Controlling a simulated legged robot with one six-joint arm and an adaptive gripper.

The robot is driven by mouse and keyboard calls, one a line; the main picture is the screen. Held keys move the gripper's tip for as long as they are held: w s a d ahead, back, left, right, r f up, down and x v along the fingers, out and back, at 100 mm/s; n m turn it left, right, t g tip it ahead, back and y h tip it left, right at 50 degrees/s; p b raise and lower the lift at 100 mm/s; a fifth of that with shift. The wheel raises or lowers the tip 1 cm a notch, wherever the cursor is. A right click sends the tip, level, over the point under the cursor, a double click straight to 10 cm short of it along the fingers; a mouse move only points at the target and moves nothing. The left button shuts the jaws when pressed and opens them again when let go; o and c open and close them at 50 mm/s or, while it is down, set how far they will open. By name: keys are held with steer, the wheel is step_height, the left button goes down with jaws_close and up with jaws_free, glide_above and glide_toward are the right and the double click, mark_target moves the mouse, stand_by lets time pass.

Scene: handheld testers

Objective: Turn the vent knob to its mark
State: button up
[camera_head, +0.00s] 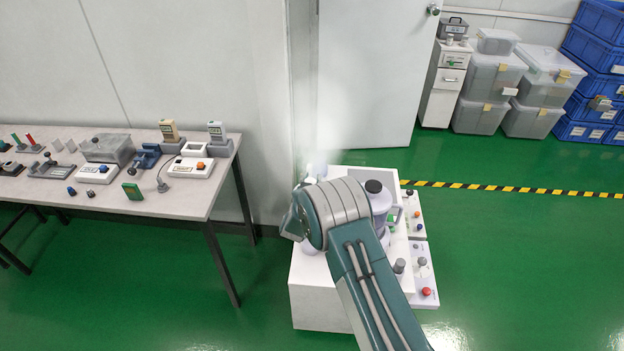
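A white cabinet (318,293) stands on the floor in the middle, with devices on and beside its top. My arm reaches over it and covers much of it. My gripper is hidden behind the arm's end, so its fingers do not show. Pale steam (330,115) rises behind the arm, above the cabinet's far left part. A grey vessel with a black cap (374,187) stands just right of the arm. A side panel (424,298) carries a red button (427,292) and a grey knob (422,262). I cannot tell which part is the vent knob; its mark is not visible.
A table (185,205) with several handheld testers stands at the left. Behind the cabinet are a white door (375,75) and a wall. Grey bins (485,90) and blue crates (597,75) are stacked at the back right. Green floor is free at the right, past a striped line (510,188).

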steer(key=n+y, duration=0.1)
steer(key=y, duration=0.1)
steer(key=n+y, duration=0.2)
steer(key=y, duration=0.1)
steer(key=n+y, duration=0.1)
steer(key=y, duration=0.1)
steer(key=shift+a+f+n+y, duration=0.1)
steer(key=shift+a+n+y, duration=0.2)
steer(key=shift+a+n, duration=0.1)
steer(key=n+g+y, duration=0.1)
steer(key=y, duration=0.1)
steer(key=n+g+y, duration=0.1)
steer(key=n+y, duration=0.1)
steer(key=n+g+y, duration=0.1)
steer(key=y, duration=0.1)
steer(key=shift+s+a, duration=0.2)
steer(key=shift+a, duration=0.05)
steer(key=n+g+y, duration=0.4)
steer(key=g, duration=0.1)
steer(key=shift+s+a+n+y, duration=0.25)
steer(key=shift+n+y, duration=0.15)
steer(key=shift+s+a+n+g+y, duration=0.15)
steer(key=shift+n+g+y, duration=0.45)
steer(key=shift+n+g, duration=0.65)
steer(key=shift+s+d+n+g+y, duration=0.15)
steer(key=shift+n+g+y, duration=0.55)
steer(key=shift+g, duration=1.05)
steer(key=shift+a, duration=0.1)
steer(key=o, duration=0.8)
steer(key=shift+o, duration=0.2)
